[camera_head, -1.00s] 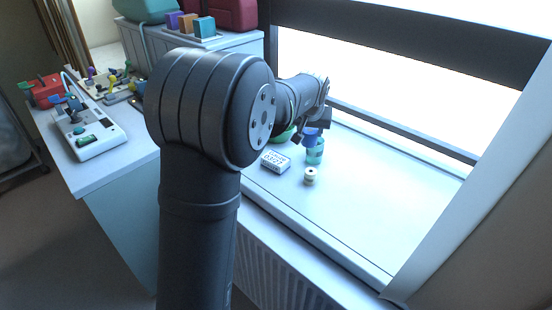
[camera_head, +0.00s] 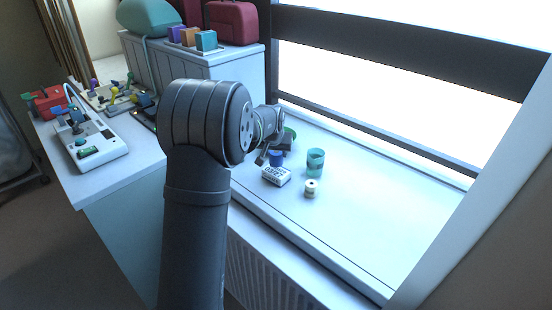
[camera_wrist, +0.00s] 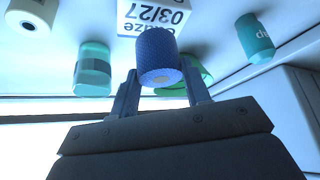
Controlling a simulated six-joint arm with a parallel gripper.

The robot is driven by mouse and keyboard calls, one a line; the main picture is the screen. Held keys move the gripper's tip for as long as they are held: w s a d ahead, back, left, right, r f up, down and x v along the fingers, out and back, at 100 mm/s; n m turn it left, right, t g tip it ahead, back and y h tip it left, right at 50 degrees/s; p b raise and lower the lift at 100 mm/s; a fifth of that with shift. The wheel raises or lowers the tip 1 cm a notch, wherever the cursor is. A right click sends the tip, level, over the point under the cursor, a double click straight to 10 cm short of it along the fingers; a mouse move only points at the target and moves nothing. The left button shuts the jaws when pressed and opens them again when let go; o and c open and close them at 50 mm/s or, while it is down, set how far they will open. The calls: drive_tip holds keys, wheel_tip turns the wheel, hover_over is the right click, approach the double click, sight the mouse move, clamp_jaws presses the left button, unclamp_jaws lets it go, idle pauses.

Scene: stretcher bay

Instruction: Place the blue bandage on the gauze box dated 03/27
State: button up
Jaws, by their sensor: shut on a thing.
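The blue bandage (camera_wrist: 158,58) is a textured blue roll held between the two fingers of my gripper (camera_wrist: 160,84) in the wrist view. In the head view the bandage (camera_head: 277,158) shows just behind the gauze box, partly hidden by my gripper (camera_head: 269,157). The white gauze box (camera_head: 276,176) lies on the sill with dark print facing up. In the wrist view the box (camera_wrist: 152,14) reads 03/27, and the bandage covers part of its near edge. I cannot tell how high the bandage is or whether it touches the box.
A teal jar (camera_head: 315,163) and a cream roll (camera_head: 311,188) stand right of the box. A green round item (camera_head: 290,134) is behind my gripper. The wrist view also shows a teal cylinder (camera_wrist: 255,38). The sill's right side is clear; the window borders its back.

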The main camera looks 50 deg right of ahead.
drive_tip(key=shift+f, duration=1.35)
drive_tip(key=shift+f, duration=0.1)
drive_tip(key=o, duration=1)
drive_tip(key=shift+a+r, duration=0.1)
drive_tip(key=shift+r, duration=0.2)
drive_tip(key=v, duration=1.1)
drive_tip(key=shift+s+a+r, duration=0.15)
drive_tip(key=shift+s+r, duration=0.05)
drive_tip(key=shift+s, duration=0.05)
